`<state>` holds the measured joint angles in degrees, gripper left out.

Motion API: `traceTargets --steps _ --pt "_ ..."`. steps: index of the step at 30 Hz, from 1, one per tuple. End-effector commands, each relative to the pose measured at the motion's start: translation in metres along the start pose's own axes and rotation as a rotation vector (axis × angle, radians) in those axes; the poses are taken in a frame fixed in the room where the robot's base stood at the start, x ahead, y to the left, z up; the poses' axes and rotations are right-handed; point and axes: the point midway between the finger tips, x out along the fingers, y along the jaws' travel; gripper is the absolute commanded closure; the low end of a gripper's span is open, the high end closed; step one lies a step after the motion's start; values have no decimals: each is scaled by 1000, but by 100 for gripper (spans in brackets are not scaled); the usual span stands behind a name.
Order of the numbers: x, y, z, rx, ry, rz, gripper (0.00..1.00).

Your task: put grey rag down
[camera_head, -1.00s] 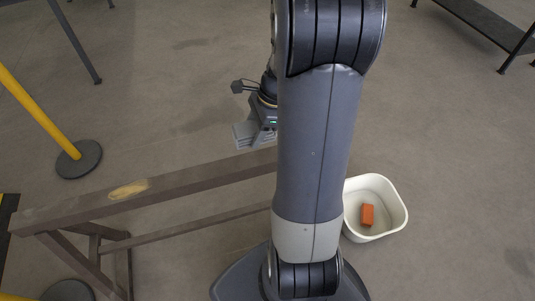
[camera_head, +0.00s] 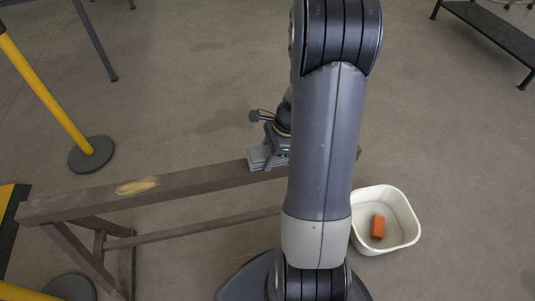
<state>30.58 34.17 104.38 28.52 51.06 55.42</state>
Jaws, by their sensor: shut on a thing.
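My gripper (camera_head: 272,158) is partly hidden behind my own arm in the head view. It is shut on a light grey, layered-looking thing, which appears to be the grey rag (camera_head: 258,160). The rag is at the top of a brown wooden beam (camera_head: 205,180), near the beam's right part. I cannot tell whether it touches the beam or hangs just above it. The fingertips are too small to make out.
A pale yellowish patch (camera_head: 138,186) marks the beam's left part. A white tub (camera_head: 404,215) with an orange block (camera_head: 378,227) stands on the floor at right. A yellow post (camera_head: 48,92) stands at left. A dark low bench (camera_head: 490,38) is at top right.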

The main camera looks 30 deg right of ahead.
Motion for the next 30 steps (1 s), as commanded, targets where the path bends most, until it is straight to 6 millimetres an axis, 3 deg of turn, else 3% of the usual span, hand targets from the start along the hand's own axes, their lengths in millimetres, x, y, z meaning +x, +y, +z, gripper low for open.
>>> traceTargets --steps 2,3,10,20,30 --pt "4 0 -1 0 0 1 71" --pt "2 0 -1 0 0 0 46" --pt "2 0 -1 0 0 1 28" --pt "-5 0 1 0 0 -1 28" --pt "-73 -1 1 0 2 -5 28"
